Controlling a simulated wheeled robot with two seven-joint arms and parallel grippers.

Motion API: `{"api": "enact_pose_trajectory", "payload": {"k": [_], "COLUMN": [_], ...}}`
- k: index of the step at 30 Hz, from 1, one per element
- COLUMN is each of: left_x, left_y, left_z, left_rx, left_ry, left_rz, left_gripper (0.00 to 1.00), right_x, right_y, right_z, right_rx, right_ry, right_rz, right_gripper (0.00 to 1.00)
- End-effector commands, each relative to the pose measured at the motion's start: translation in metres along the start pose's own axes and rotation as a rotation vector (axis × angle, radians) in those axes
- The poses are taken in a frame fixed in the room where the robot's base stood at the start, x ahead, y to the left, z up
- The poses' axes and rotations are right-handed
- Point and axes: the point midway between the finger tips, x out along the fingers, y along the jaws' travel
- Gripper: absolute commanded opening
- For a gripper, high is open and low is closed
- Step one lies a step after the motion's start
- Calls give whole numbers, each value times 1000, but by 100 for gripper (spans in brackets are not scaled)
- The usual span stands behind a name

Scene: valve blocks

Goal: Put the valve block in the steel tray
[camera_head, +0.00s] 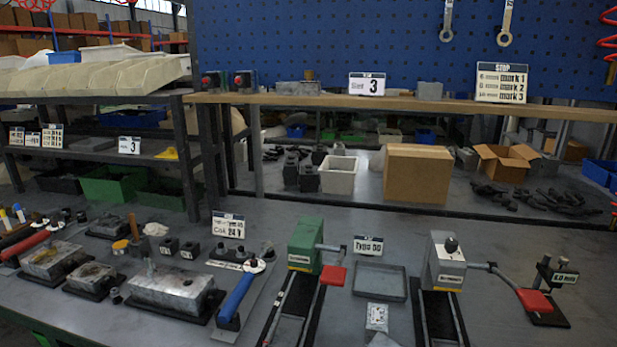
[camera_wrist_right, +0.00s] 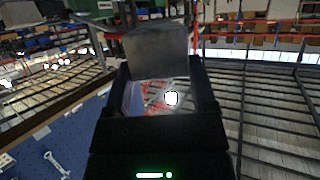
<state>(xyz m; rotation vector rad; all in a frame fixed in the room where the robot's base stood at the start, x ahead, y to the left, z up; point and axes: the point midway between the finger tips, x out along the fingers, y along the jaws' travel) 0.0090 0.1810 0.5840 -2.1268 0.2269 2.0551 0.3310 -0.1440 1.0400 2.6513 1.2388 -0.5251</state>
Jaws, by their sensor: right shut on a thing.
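My right gripper (camera_wrist_right: 160,88) shows in the right wrist view, its two dark fingers shut on a plain grey metal valve block (camera_wrist_right: 157,54). The block sticks out beyond the fingertips, and its lower edge borders a gap between the fingers. The shallow grey steel tray (camera_head: 380,280) lies on the bench in the head view, right of centre, and looks empty. It sits between a green clamp device (camera_head: 303,246) and a grey one (camera_head: 447,262). Neither gripper shows in the head view.
Several grey metal blocks on black bases, one of them large (camera_head: 170,286), lie at the bench's left. A blue-handled tool (camera_head: 238,296) lies beside them. A small labelled packet (camera_head: 377,317) lies in front of the tray. A shelf with a cardboard box (camera_head: 418,172) stands behind.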

Motion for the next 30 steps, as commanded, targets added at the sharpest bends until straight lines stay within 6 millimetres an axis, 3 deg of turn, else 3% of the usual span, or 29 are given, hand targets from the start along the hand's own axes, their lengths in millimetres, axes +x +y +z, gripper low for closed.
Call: {"api": "enact_pose_trajectory", "payload": {"k": [3,8,11,16,21,25,30], "left_x": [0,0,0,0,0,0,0], "left_y": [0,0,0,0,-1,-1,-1], "left_z": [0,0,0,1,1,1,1], "left_rx": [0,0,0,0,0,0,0], "left_ry": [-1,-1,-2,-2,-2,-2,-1], "left_rz": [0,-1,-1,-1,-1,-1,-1], "left_gripper": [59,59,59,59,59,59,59], "right_x": [-4,-2,4,17,17,13,10], "right_y": [-13,-8,13,80,144,173,188], "right_z": [-4,-3,5,35,67,79,84], "right_rx": [-28,-14,33,181,327,392,424], "right_ry": [1,1,2,-2,0,2,1], "right_rz": [-67,-45,66,423,783,946,1024], "right_gripper": [0,0,0,0,0,0,0]}}
